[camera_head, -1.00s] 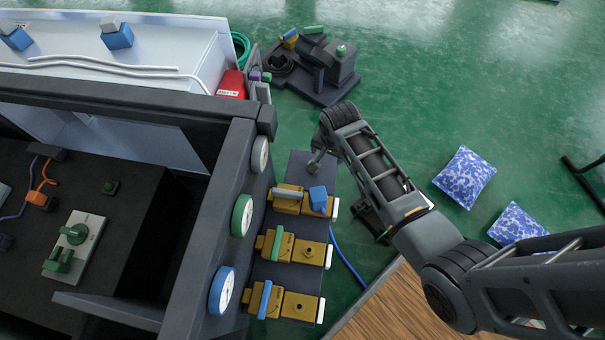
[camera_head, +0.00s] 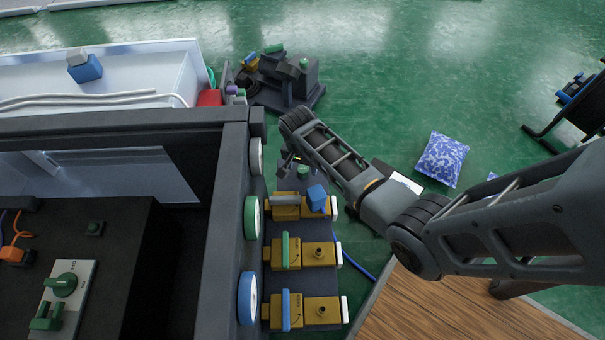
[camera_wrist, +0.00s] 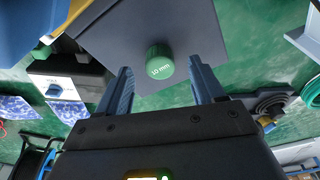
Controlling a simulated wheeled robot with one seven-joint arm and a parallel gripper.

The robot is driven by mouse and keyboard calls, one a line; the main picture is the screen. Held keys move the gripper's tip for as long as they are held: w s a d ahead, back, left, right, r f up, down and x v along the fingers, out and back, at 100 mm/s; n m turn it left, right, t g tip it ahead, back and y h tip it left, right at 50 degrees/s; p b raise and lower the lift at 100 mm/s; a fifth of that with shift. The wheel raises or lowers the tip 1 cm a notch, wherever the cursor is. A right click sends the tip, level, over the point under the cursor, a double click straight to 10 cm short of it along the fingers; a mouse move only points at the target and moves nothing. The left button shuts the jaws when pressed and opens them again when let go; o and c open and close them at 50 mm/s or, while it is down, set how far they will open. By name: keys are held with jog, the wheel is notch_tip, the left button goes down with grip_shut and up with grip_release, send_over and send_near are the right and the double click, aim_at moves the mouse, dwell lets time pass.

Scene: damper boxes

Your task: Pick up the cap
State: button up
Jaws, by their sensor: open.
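A green round cap (camera_wrist: 160,63) marked "10 mm" stands on a dark grey surface in the wrist view. In the head view a small green cap (camera_head: 303,171) shows at the far end of the row of yellow boxes, beside my gripper (camera_head: 288,163). In the wrist view my gripper (camera_wrist: 160,76) has its two fingers apart, with the cap showing between and a little beyond the fingertips. Nothing is held. I cannot tell the exact gap in depth between fingertips and cap.
A dark fixture (camera_head: 290,80) stands behind. Green floor and a blue-white cushion (camera_head: 442,160) lie right.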

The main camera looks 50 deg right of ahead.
notch_tip(320, 180, down, 2)
jog(key=shift+d+f, duration=0.1)
jog(key=shift+d, duration=0.05)
jog(key=shift+c, duration=0.5)
jog(key=c, duration=1)
